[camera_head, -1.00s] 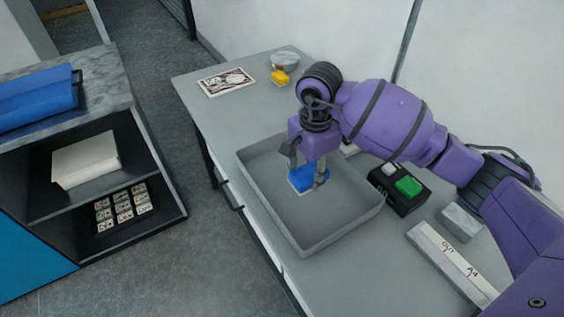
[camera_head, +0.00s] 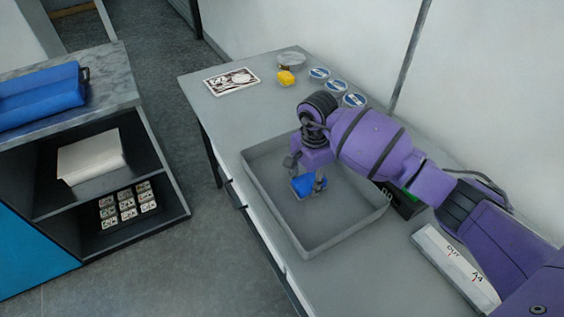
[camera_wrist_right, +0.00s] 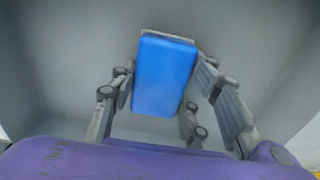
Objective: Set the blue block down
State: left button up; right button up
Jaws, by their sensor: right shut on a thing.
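The blue block (camera_head: 303,187) is inside the grey tray (camera_head: 352,226) on the table. In the right wrist view the blue block (camera_wrist_right: 164,76) shows between both fingers, with a pale grey edge at its far end. My right gripper (camera_head: 306,182) is shut on it and points down into the tray. The gripper also shows in the right wrist view (camera_wrist_right: 165,100). I cannot tell whether the block touches the tray floor. My left gripper is not in view.
Several blue-topped round tins (camera_head: 336,86), a yellow object (camera_head: 286,78), a bowl (camera_head: 291,60) and a picture card (camera_head: 232,81) are at the back. A dark box with a green button (camera_head: 411,190) and a white labelled bar (camera_head: 452,264) lie right. A shelf unit (camera_head: 150,180) stands left.

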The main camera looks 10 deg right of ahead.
aim_at(309, 180)
jog(key=shift+s+f, duration=0.1)
jog(key=shift+f, duration=0.2)
jog(key=o, duration=1.1)
jog(key=shift+r, duration=0.15)
notch_tip(309, 180, up, 12)
jog(key=shift+r, duration=0.15)
